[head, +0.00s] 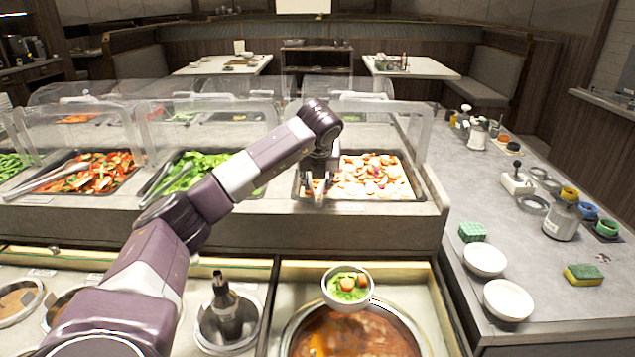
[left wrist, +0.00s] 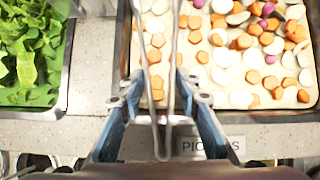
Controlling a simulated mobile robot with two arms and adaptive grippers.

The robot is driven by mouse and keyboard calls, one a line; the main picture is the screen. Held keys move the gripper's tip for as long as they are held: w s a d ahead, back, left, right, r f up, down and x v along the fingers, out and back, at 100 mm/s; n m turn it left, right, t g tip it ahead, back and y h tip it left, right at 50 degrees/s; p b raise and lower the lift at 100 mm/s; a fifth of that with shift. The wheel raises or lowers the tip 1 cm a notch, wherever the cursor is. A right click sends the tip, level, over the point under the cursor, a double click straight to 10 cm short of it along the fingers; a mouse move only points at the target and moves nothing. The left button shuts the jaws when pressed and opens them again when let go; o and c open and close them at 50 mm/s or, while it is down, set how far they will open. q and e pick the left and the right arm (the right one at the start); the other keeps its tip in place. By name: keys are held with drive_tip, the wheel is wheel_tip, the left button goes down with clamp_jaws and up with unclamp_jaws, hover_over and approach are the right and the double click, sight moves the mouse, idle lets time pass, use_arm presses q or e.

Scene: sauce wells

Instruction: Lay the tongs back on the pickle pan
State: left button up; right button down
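The pickle pan (head: 410,199) is a shallow tray of white, orange and purple pieces at the right of the counter; it fills the upper right of the left wrist view (left wrist: 315,75). The metal tongs (left wrist: 160,120) run lengthwise between the fingers of my left gripper (left wrist: 159,75), their arms spreading over the pan and their closed end toward the camera. My left gripper (head: 317,188) is low at the pan's front left. Its fingers flank the tongs; whether they press on them is unclear. The tongs' far tips are out of the wrist view. My right gripper is not in view.
A pan of green leaves (left wrist: 30,50) lies left of the pickle pan. A clear guard (head: 423,135) stands at its right. In front are a soup pot (head: 355,335) and a bowl of vegetables (head: 347,287). White bowls (head: 508,300) stand on the right counter.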

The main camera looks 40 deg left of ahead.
use_arm(q)
drive_tip(key=shift+o, duration=0.7)
drive_tip(key=shift+r, duration=0.1)
drive_tip(key=shift+r, duration=0.25)
drive_tip(key=shift+r+p, duration=0.5)
drive_tip(key=shift+p, duration=0.15)
drive_tip(key=b+v, duration=0.3)
drive_tip(key=v, duration=0.8)
drive_tip(key=shift+s+d+r, duration=0.2)
drive_tip(key=shift+s+d, duration=0.05)
drive_tip(key=shift+r, duration=0.1)
